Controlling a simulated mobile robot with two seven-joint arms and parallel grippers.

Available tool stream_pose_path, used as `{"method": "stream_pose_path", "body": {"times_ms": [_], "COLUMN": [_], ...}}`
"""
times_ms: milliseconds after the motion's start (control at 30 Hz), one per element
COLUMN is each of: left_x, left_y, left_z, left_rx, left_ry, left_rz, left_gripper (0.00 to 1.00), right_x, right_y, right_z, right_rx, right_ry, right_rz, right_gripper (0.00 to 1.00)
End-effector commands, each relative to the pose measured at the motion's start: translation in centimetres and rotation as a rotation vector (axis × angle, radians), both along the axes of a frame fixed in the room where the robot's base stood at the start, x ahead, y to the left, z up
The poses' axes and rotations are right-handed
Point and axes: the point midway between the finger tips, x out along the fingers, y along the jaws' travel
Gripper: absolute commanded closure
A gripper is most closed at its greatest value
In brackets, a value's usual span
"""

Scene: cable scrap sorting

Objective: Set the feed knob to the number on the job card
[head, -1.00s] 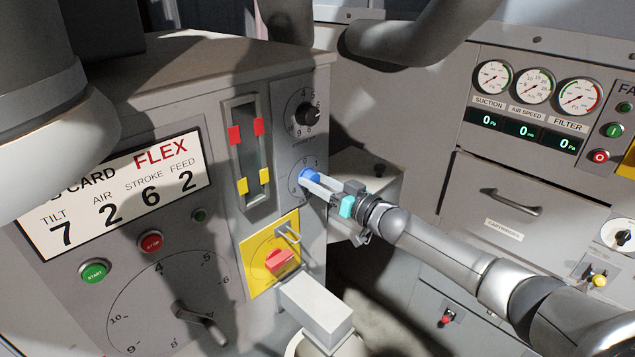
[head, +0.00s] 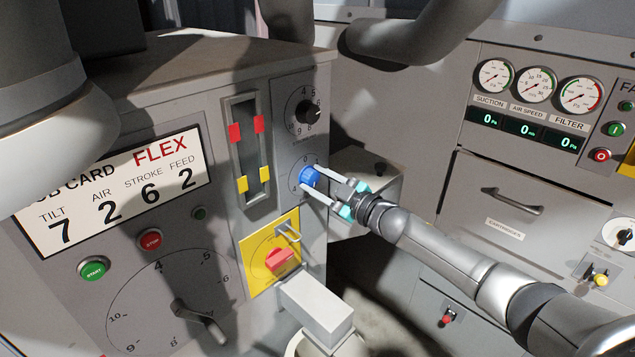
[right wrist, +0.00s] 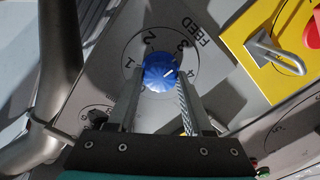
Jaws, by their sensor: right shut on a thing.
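The job card (head: 115,190) on the machine's front reads tilt 7, air 2, stroke 6, feed 2; its left edge is covered. My left gripper is out of view.
A black knob (head: 308,113) with its own dial is just above. A yellow plate with a red switch (head: 279,260) and a metal hasp lies below. A drawer cabinet (head: 510,210) with dials is at right.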

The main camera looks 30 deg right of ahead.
Motion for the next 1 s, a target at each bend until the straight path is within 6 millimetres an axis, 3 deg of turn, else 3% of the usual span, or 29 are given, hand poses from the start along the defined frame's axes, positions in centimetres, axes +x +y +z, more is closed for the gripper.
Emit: {"method": "stream_pose_path", "body": {"times_ms": [1000], "left_x": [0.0], "left_y": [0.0], "left_z": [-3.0], "left_rx": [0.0], "left_ry": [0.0], "left_rz": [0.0], "left_gripper": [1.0], "right_x": [-0.1], "right_y": [0.1], "right_z": [-0.3], "right_rx": [-0.891], "right_ry": [-0.311], "right_rz": [0.001], "right_gripper": [1.0]}}
